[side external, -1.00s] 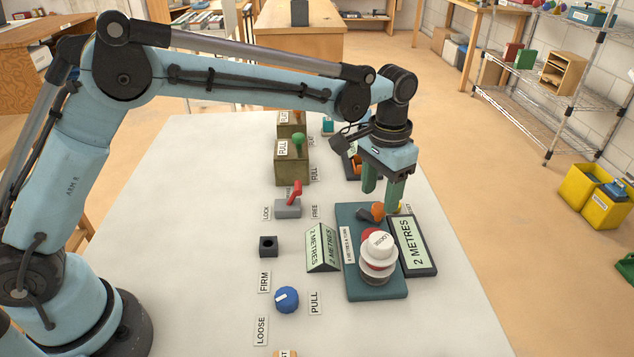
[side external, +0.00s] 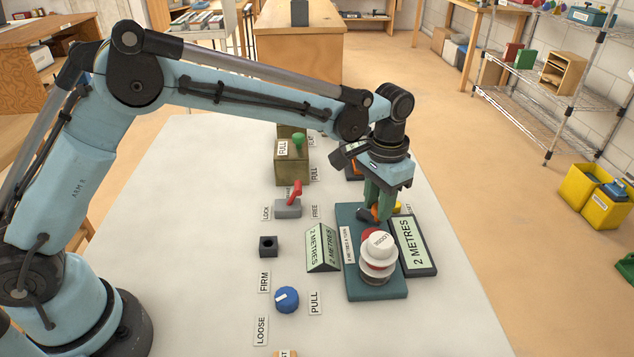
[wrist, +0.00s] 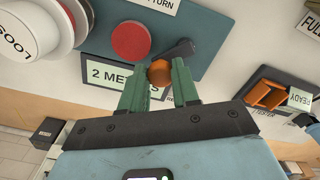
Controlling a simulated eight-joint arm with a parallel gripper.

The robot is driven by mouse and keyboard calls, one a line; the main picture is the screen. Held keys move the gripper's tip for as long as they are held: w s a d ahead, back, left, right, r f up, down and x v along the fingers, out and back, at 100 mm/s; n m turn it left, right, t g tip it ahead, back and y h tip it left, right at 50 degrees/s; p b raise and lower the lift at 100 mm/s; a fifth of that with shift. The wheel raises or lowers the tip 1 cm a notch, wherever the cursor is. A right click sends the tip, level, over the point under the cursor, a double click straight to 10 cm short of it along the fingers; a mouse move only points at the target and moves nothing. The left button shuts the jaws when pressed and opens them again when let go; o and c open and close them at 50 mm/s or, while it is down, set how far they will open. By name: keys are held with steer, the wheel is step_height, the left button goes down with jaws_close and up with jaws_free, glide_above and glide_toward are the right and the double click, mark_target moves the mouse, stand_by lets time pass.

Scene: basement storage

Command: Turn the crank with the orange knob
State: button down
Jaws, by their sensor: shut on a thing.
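The orange knob (wrist: 160,72) sits on the end of a dark crank arm (wrist: 181,50) in the wrist view. In the side view the knob (side external: 375,213) is partly hidden behind my fingers. My gripper (side external: 373,208) has green fingers pointing down, shut on the knob from both sides; the wrist view shows the knob between the fingertips (wrist: 160,76). The crank is mounted on a teal base (side external: 380,292). A white drum (side external: 377,246) with a lettered label stands on the same base, in front of the crank in the side view.
A "2 METRES" sign (side external: 416,243) stands close on the right of the base and another sign (side external: 322,250) on its left. A red button (wrist: 131,41) lies near the crank. A red lever (side external: 294,192) and blue dial (side external: 287,299) stand further left.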

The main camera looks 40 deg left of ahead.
steer(key=shift+s+a+m, duration=0.1)
steer(key=shift+s+m, duration=0.2)
steer(key=shift+m, duration=0.8)
steer(key=shift+s+a+m, duration=0.1)
steer(key=shift+s+m, duration=0.2)
steer(key=shift+m, duration=0.8)
steer(key=c, duration=0.8)
jaws_free()
step_height(320, 180, up, 12)
steer(key=shift+r, duration=0.1)
